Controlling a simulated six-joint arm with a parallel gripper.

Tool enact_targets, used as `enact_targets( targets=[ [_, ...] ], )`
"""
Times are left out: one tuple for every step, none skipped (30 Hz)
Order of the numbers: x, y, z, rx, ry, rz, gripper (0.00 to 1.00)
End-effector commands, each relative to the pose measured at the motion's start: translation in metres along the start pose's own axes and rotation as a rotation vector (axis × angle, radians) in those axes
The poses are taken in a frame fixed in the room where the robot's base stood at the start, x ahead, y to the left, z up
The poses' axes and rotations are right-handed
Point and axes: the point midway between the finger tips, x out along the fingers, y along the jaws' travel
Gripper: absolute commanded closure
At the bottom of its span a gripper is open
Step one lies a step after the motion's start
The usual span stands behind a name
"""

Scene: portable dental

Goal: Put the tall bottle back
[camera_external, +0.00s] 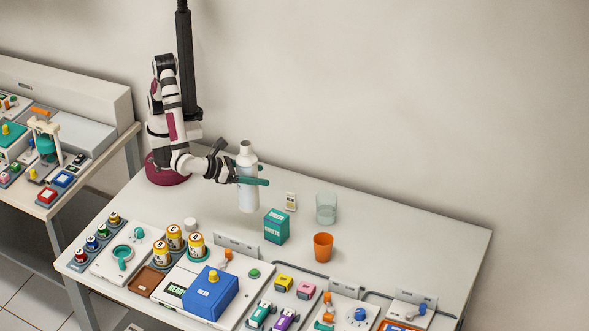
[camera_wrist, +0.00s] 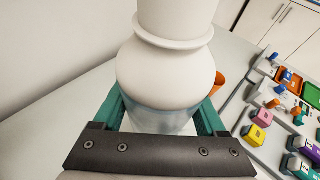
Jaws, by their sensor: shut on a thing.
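The tall bottle (camera_external: 247,192) is white with a narrower neck and stands upright near the middle of the white table (camera_external: 420,228). My gripper (camera_external: 254,181) is shut on the bottle, with its teal fingers around the body below the shoulder. In the wrist view the bottle (camera_wrist: 165,75) fills the middle, between the teal fingers of my gripper (camera_wrist: 165,118). Its base is low over or on the tabletop; I cannot tell whether it touches.
Right of the bottle are a teal box (camera_external: 276,227), a small white-yellow item (camera_external: 291,202), a clear glass (camera_external: 326,208) and an orange cup (camera_external: 323,246). Several yellow-white jars (camera_external: 174,237), a blue box (camera_external: 210,293) and device panels line the front. The table's back right is clear.

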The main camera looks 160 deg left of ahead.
Motion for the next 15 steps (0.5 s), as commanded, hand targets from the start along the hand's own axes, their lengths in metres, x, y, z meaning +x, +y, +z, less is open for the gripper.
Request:
enact_targets(
  targets=[
    [-0.015, 0.011, -0.005, -0.008, 0.000, 0.023, 0.96],
    [-0.023, 0.019, -0.008, -0.016, 0.000, 0.041, 0.96],
    [-0.033, 0.029, -0.012, -0.026, 0.000, 0.063, 0.96],
    [-0.040, 0.037, -0.014, -0.033, 0.000, 0.078, 0.96],
    [-0.046, 0.043, -0.016, -0.039, 0.001, 0.090, 0.96],
    [-0.053, 0.051, -0.018, -0.045, 0.001, 0.105, 0.96],
    [-0.058, 0.057, -0.020, -0.051, 0.002, 0.116, 0.96],
    [-0.062, 0.061, -0.021, -0.054, 0.002, 0.124, 0.96],
    [-0.066, 0.067, -0.022, -0.058, 0.002, 0.133, 0.96],
    [-0.069, 0.070, -0.023, -0.060, 0.002, 0.140, 0.96],
    [-0.071, 0.073, -0.023, -0.062, 0.002, 0.144, 0.96],
    [-0.073, 0.076, -0.024, -0.066, 0.003, 0.149, 0.96],
    [-0.073, 0.078, -0.025, -0.067, 0.002, 0.152, 0.96],
    [-0.071, 0.079, -0.025, -0.068, 0.002, 0.155, 0.96],
    [-0.068, 0.081, -0.025, -0.068, 0.001, 0.158, 0.96]
  ],
)
